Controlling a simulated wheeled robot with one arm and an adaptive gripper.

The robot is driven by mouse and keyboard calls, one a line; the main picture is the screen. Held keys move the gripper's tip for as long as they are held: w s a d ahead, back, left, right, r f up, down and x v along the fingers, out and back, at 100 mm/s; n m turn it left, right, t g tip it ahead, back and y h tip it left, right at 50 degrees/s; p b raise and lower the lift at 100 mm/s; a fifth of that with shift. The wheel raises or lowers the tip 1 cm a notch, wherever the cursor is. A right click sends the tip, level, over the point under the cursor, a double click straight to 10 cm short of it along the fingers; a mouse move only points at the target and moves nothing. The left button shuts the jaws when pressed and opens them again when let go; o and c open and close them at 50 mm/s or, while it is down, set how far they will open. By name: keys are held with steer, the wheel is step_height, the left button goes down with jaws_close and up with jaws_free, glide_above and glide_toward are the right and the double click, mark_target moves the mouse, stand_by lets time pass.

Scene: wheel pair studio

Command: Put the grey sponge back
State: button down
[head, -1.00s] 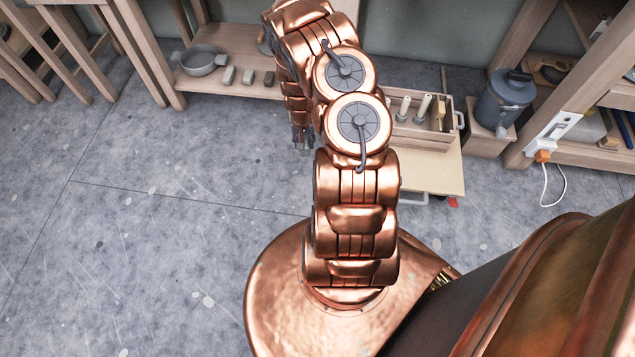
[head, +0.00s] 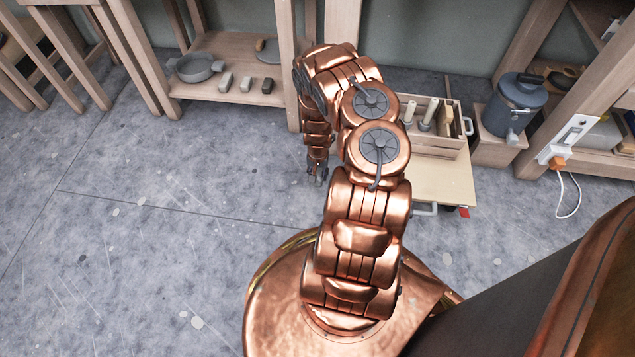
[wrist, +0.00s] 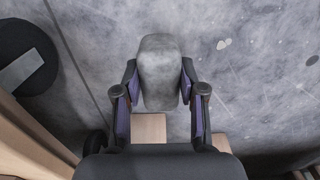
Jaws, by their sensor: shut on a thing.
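The grey sponge (wrist: 160,72) is held upright between the two fingers of my gripper (wrist: 160,88) in the wrist view. The fingers touch its two sides, and its far end sticks out beyond them. In the head view my gripper (head: 318,174) hangs from the bent arm above the grey floor, in front of the wooden shelf unit. The sponge is too small and too covered there to make out clearly.
A low shelf (head: 222,101) at the back left bears a grey pan (head: 194,68) and several small blocks (head: 245,84). A wooden crate (head: 436,142) stands on a low board (head: 445,182) to the right. A grey canister (head: 515,105) is beyond it. Floor at left is clear.

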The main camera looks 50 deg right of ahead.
steer(key=shift+f+b, duration=1.15)
steer(key=shift+f, duration=0.6)
steer(key=shift+f, duration=0.1)
steer(key=shift+f, duration=0.1)
steer(key=c, duration=0.7)
jaws_free()
